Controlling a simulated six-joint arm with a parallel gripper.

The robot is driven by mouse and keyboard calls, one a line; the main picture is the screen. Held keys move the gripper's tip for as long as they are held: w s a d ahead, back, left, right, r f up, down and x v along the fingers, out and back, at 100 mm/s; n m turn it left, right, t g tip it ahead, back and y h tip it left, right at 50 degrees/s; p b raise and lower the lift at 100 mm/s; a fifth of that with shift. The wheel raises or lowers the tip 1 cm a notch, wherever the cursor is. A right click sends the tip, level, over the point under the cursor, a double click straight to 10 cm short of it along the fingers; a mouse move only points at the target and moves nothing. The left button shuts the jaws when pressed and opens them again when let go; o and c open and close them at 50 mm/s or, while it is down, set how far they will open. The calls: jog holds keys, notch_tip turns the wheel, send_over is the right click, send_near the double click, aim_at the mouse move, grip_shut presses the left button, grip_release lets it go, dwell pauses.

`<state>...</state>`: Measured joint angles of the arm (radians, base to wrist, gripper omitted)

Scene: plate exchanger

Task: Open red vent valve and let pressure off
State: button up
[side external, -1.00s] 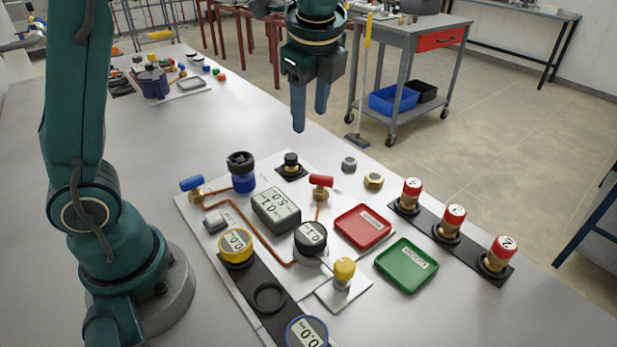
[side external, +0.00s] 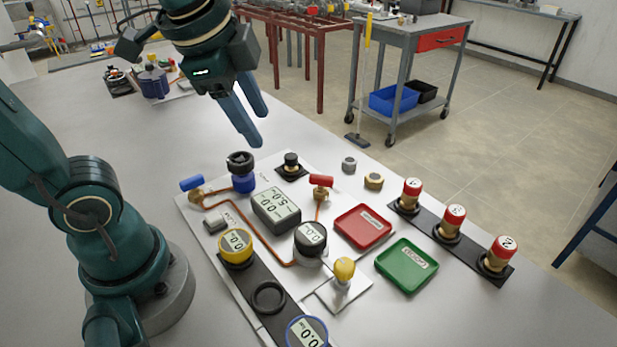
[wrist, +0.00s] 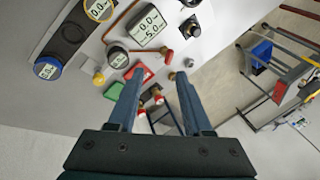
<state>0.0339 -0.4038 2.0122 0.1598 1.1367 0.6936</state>
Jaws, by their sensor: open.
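The red vent valve (side external: 321,181) has a red bar handle on a brass body, at the end of a copper tube on the white panel. The handle lies roughly sideways in the side view; it also shows in the wrist view (wrist: 166,56). The grey display box (side external: 276,208) appears to read 0.0 above 5.0. The black round gauge (side external: 311,239) and yellow-ringed gauge (side external: 236,246) appear to read 0.0. My gripper (side external: 258,130) is open and empty, raised above and behind the panel, left of the red handle and apart from it.
A blue-handled valve (side external: 192,184) and a blue-black knob (side external: 241,172) stand on the panel's left. Red (side external: 363,228) and green (side external: 407,266) trays, a yellow-topped fitting (side external: 343,271) and red-capped fittings (side external: 449,224) are to the right. Two nuts (side external: 373,181) lie behind.

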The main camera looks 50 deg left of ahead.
jog(key=s+d+f+n+t+h, duration=0.1)
jog(key=s+f+n, duration=0.2)
jog(key=s+n, duration=0.1)
jog(key=shift+s+d+f+n, duration=0.3)
jog(key=shift+d+n, duration=0.05)
jog(key=shift+n, duration=0.45)
jog(key=w+r+m, duration=0.4)
jog(key=w, duration=0.1)
jog(key=m+g, duration=0.3)
jog(key=g, duration=0.1)
send_over(321, 176)
notch_tip(321, 176, down, 8)
jog(key=shift+g+h, duration=0.3)
jog(key=shift+g, duration=0.5)
notch_tip(321, 176, down, 8)
jog(key=shift+r, duration=0.15)
jog(key=shift+f, duration=0.7)
